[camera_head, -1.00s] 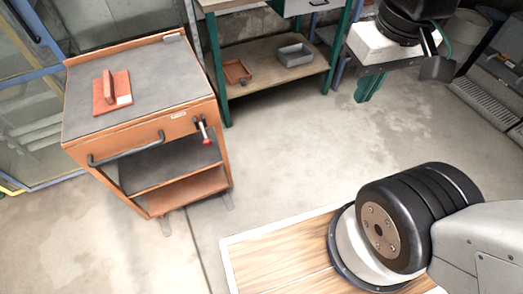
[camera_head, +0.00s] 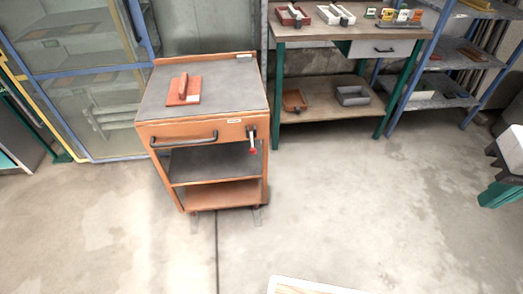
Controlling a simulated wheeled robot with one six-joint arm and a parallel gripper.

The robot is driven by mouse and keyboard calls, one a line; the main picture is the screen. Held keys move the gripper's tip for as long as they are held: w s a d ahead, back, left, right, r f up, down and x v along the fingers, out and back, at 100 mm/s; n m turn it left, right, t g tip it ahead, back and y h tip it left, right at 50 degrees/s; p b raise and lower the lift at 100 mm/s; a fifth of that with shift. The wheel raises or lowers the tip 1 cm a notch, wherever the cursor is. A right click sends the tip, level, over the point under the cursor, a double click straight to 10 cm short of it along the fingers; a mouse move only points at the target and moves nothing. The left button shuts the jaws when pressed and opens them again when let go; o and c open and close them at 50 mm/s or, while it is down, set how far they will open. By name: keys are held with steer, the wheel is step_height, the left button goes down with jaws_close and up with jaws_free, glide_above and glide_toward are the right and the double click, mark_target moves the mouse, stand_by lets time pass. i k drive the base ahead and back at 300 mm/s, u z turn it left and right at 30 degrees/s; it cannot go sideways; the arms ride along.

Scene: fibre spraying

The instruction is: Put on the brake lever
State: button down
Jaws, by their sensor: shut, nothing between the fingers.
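An orange trolley (camera_head: 195,132) with a grey top stands left of centre. A small lever with a red tip (camera_head: 253,151) hangs down at the right end of its front, beside the dark push handle (camera_head: 184,140). I take this for the brake lever, and whether it is on or off I cannot tell. A reddish hand tool with a flat base (camera_head: 182,92) lies on the trolley's top. My gripper is not in view.
Behind stands a green-legged workbench (camera_head: 335,35) with trays on it and on its lower shelf. A blue-framed rack (camera_head: 468,60) is at the right, blue-framed glass panels (camera_head: 85,70) at the left.

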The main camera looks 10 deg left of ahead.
mark_target(253, 150)
steer(key=z, duration=0.25)
steer(key=i, duration=0.85)
steer(key=u, duration=0.45)
